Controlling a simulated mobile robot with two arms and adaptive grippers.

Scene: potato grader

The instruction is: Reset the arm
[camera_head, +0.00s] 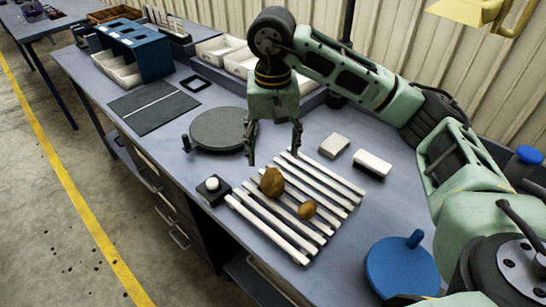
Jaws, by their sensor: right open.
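My right arm comes in from the right over the grey workbench. My right gripper (273,153) points down with its two fingers apart and nothing between them. It hangs above the back edge of a rack of white slats (268,228). A larger brown potato (272,181) lies on the slats, just in front of and below the gripper. A smaller potato (307,210) lies on the slats to its right and nearer. Neither potato is held. My left gripper is not in view.
A grey round plate with a knob (218,130) lies left of the gripper. A black box with a white button (212,186) is beside the rack. Two small blocks (334,145) (372,163) lie right. A blue disc (403,268) is front right. Bins (153,58) stand behind.

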